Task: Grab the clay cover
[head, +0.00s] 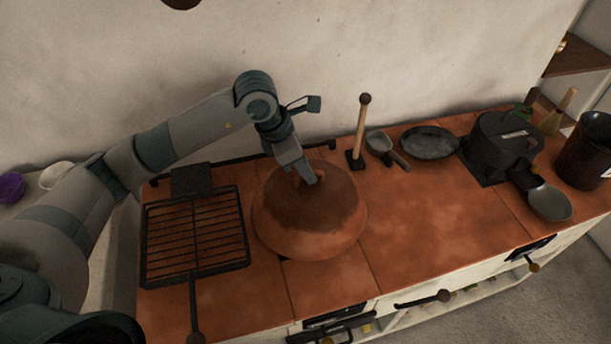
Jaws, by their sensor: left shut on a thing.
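The clay cover (309,223) is a wide, rounded, reddish-brown dome with a darker top. It sits on the tiled orange-brown counter, left of the middle of the head view. My left gripper (304,180) points down at the cover's top and is shut on its knob, which is mostly hidden by the fingers. The cover looks upright, and I see no clear gap between it and the counter. My right gripper is not in view.
A black grill rack (195,236) lies close left of the cover. A wooden-handled upright tool (361,130), a small pan (379,142), a dark plate (429,142) and a black pot (500,144) stand to the right. The counter's front right (440,235) is clear.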

